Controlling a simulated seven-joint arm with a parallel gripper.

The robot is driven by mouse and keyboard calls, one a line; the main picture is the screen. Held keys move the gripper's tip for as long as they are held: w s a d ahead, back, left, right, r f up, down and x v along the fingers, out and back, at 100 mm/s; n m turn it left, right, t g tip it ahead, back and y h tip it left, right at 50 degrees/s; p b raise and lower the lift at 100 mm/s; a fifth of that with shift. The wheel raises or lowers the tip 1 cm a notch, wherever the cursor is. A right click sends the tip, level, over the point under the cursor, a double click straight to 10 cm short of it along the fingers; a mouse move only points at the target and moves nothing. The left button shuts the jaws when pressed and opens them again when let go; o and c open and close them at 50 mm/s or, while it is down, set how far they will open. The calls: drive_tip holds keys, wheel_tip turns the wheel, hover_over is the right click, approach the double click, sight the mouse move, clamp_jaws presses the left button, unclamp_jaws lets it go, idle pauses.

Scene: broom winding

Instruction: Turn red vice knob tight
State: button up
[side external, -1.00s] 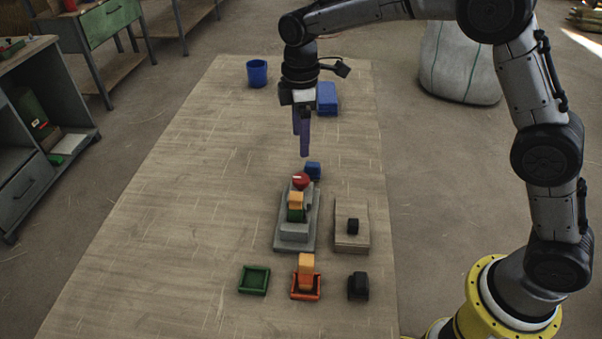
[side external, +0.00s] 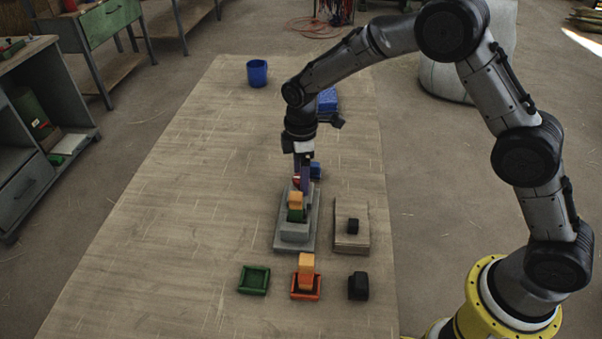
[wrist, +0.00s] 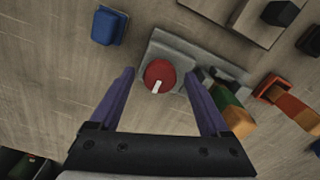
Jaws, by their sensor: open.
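The red vice knob (wrist: 160,76) is round with a white mark, on the grey vice (wrist: 180,47). In the side view the vice (side external: 296,234) stands on the table, and the knob (side external: 296,182) is mostly hidden by my gripper (side external: 303,184). In the wrist view my gripper (wrist: 163,84) is open, with one purple finger on each side of the knob and a gap to both. I cannot tell how far down the fingers reach. A block, orange above and green below (side external: 296,207), stands in the vice.
A blue block (side external: 315,170) lies just behind the vice. A wooden block with a black knob (side external: 352,240) is to its right. A green tray (side external: 254,280), an orange tray (side external: 304,293) with an orange block, and a black block (side external: 358,286) are in front. The table's left side is clear.

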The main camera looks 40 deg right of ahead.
clamp_jaws()
drive_tip(key=shift+r+m, duration=0.1)
drive_tip(key=shift+m, duration=0.3)
drive_tip(key=m, duration=0.4)
drive_tip(key=shift+m, duration=0.4)
drive_tip(key=m, duration=0.4)
drive_tip(key=shift+m, duration=0.3)
drive_tip(key=m, duration=0.9)
drive_tip(key=shift+m, duration=0.5)
